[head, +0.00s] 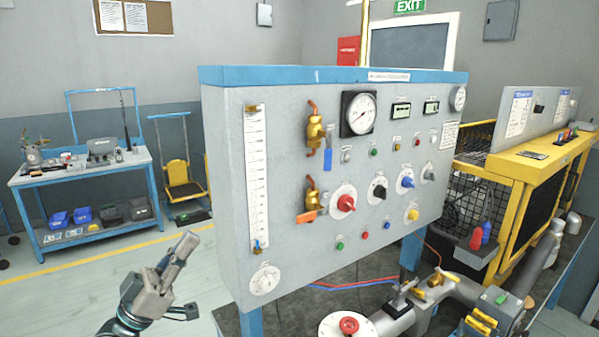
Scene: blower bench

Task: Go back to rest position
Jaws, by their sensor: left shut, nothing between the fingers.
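My left gripper (181,250) is in the lower left of the head view. It is shut and empty, with its fingers pointing up and to the right. It is in front of the open floor, left of the control panel (232,200), and looks apart from it. The grey panel has a blue top edge, gauges, coloured knobs, brass valves and a tall white scale. My right gripper is not in view.
A yellow caged machine (515,170) stands at the right. A blue workbench (85,172) with bins stands back left. Floor (110,280) is clear around my left gripper.

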